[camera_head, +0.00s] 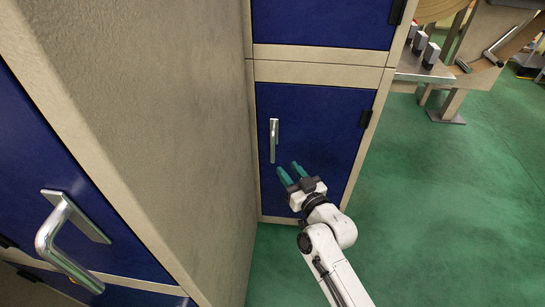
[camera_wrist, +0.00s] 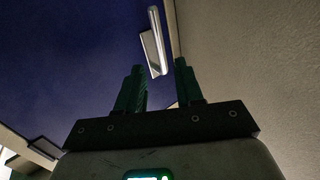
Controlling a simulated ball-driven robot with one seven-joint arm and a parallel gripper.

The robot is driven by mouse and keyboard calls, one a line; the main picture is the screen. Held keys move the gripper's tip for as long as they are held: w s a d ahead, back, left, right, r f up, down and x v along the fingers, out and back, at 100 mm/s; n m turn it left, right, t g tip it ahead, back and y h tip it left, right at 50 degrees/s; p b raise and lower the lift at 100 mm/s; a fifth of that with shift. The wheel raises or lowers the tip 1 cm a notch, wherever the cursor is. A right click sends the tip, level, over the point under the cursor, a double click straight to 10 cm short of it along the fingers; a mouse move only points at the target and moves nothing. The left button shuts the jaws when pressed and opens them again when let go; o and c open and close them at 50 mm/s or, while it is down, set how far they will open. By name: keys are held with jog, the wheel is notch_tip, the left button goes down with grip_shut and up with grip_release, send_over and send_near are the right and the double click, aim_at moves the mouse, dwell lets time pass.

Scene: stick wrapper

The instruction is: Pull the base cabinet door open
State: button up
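The base cabinet door (camera_head: 335,120) is a blue panel in a beige frame and looks shut. Its silver vertical handle (camera_head: 273,141) is near the door's left edge. My gripper (camera_head: 289,171), with green fingers, is in front of the door, a little below and right of the handle. In the wrist view, the handle (camera_wrist: 153,42) shows beyond the fingertips, in line with the gap between the fingers (camera_wrist: 158,68). The fingers are apart with nothing between them, and I see no contact with the handle. The blue door (camera_wrist: 70,60) fills the left side there.
A beige side wall (camera_head: 165,120) stands close on the left, with another blue door and its silver handle (camera_head: 60,235) nearer me. A blue panel (camera_head: 320,22) is above the door. Green floor (camera_head: 460,210) is clear on the right. A machine (camera_head: 430,65) stands at the back right.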

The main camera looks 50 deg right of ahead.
aim_at(274, 150)
jog(key=p+x, duration=0.2)
jog(key=x, duration=0.7)
jog(key=shift+w+d, duration=0.15)
jog(key=shift+w, duration=0.05)
jog(key=shift+w+d, duration=0.15)
jog(key=shift+w, duration=0.35)
grip_shut()
